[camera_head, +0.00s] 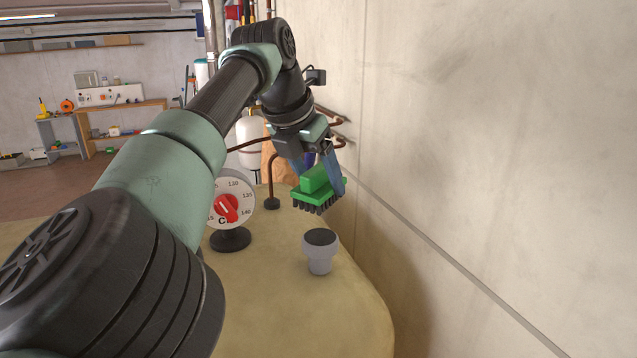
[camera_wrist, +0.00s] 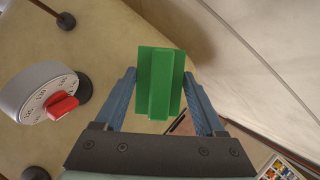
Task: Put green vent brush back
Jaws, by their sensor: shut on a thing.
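The green vent brush (camera_head: 313,190) has a green block body and dark bristles that point down. My gripper (camera_head: 321,178) is shut on it and holds it up above the tan tank top (camera_head: 290,300). In the wrist view the green back of the brush (camera_wrist: 158,85) lies between the two blue fingers. A short grey vent (camera_head: 320,262) with a dark top stands on the tank, below and nearer than the brush in the head view. The brush is apart from the vent.
A dial with a red knob (camera_head: 227,207) stands on the tank left of the vent and also shows in the wrist view (camera_wrist: 62,106). A thin copper pipe (camera_head: 271,185) rises behind it. A bare wall (camera_head: 480,150) runs close along the right.

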